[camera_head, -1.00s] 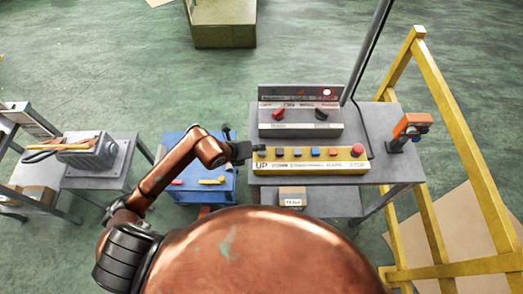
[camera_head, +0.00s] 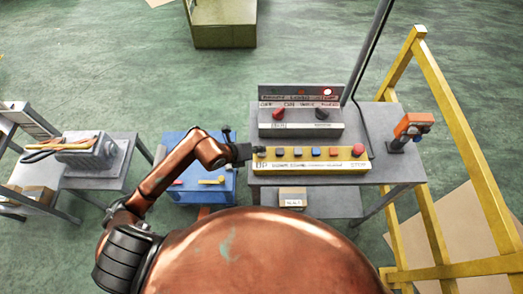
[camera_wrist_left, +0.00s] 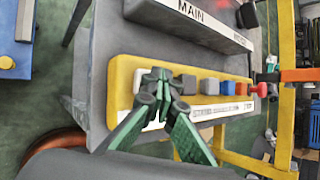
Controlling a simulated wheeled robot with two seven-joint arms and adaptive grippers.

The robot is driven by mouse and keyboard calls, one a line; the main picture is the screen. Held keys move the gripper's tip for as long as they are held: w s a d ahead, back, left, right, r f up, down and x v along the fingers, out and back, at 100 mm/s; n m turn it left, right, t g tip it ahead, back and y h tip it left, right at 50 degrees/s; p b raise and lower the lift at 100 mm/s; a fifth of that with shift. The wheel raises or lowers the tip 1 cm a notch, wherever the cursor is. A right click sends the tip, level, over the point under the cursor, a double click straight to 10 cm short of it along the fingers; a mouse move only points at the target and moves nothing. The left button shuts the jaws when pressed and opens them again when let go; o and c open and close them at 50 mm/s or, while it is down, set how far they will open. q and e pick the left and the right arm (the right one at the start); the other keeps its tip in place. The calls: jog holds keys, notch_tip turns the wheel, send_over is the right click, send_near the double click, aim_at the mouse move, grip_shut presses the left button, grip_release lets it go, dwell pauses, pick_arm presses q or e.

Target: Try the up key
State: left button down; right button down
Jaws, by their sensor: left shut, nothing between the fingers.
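A yellow key panel (camera_head: 312,167) lies along the front of the grey table, with a row of coloured keys and a white label strip. The up key (camera_head: 261,151) is at its left end, above the "UP" label. My left gripper (camera_head: 254,151) is shut and empty at that key, coming in from the left. In the left wrist view, the gripper's green fingers (camera_wrist_left: 160,78) meet over the left end of the panel and hide most of the key. Whether they touch or press it cannot be told. My right gripper is not in view.
Behind the panel stands a grey switch box (camera_head: 300,126) with two knobs and an indicator board (camera_head: 300,94) with a lit lamp. A red mushroom button (camera_head: 358,150) is at the panel's right end. An orange device (camera_head: 410,127) and yellow frame (camera_head: 470,165) stand right.

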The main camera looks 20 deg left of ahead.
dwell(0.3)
pick_arm(q)
jog(key=shift+r+p, duration=0.85)
jog(key=shift+r, duration=0.15)
jog(key=shift+r, duration=0.15)
notch_tip(320, 180, up, 5)
jog(key=p, duration=0.3)
jog(key=shift+p, duration=0.35)
